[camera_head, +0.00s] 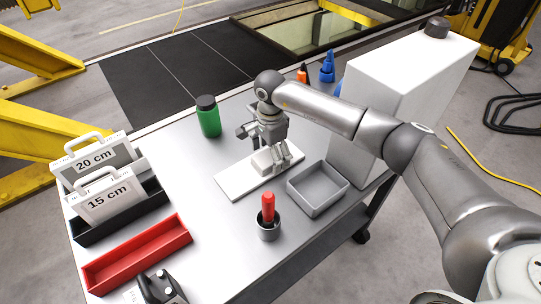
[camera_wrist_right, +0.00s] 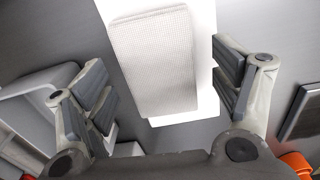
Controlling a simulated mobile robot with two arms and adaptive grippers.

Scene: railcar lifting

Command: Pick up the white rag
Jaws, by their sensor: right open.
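The white rag (camera_wrist_right: 155,62) is a folded, textured rectangle lying on a flat white board in the right wrist view. In the head view the rag (camera_head: 262,161) shows partly below my right gripper (camera_head: 272,150), which hides some of it. In the right wrist view my right gripper (camera_wrist_right: 165,92) is open, with one finger on each side of the rag and a gap to it on both sides. The white board (camera_head: 232,183) lies on the grey table. My left gripper is not in view.
A grey tray (camera_head: 318,201) sits right of the board. A red-handled tool stands in a metal cup (camera_head: 269,232). A green bottle (camera_head: 208,117), a red tray (camera_head: 137,258), a black rack with signs (camera_head: 103,192) and a white box (camera_head: 385,75) are also on the table.

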